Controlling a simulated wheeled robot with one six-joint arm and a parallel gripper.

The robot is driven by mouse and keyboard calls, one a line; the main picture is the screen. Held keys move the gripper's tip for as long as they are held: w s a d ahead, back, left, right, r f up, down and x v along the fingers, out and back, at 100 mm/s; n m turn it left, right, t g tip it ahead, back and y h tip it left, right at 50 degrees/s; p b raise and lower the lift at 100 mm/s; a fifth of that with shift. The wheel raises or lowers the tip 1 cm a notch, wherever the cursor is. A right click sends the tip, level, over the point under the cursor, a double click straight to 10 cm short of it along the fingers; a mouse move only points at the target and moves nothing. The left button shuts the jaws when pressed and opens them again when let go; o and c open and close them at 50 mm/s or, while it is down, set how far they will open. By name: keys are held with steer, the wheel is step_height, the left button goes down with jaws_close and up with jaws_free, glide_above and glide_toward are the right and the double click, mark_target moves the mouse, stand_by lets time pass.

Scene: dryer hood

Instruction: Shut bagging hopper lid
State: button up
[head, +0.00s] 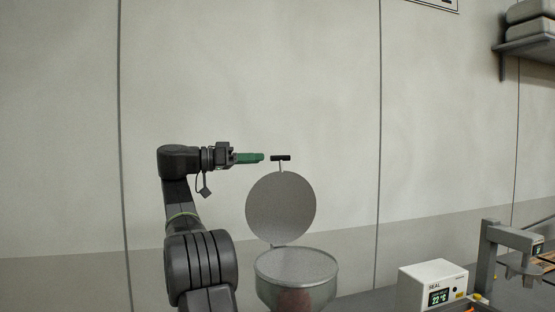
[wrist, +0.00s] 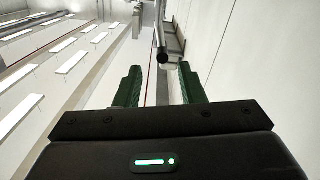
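The bagging hopper (head: 318,288) is a round metal bowl at the bottom centre of the head view. Its round grey lid (head: 281,206) stands upright at the hopper's back edge, open. A stem with a black crossbar handle (head: 281,158) rises from the lid's top. My gripper (head: 262,157) has green fingers and points right, just left of the handle and level with it, with a small gap between. In the wrist view, my gripper (wrist: 160,85) has its fingers apart, with nothing between them. The handle's dark end (wrist: 162,57) shows just beyond the gap between the fingertips.
A white sealing unit (head: 432,285) with a display stands right of the hopper. A grey press-like frame (head: 487,255) is further right. A wall shelf (head: 530,47) holds grey bags at upper right.

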mark_target(279, 158)
steer(key=p+x, duration=0.1)
steer(key=x, duration=0.7)
steer(key=shift+w+f, duration=0.15)
steer(key=shift+c, duration=0.3)
steer(key=shift+a, duration=0.1)
jaws_close()
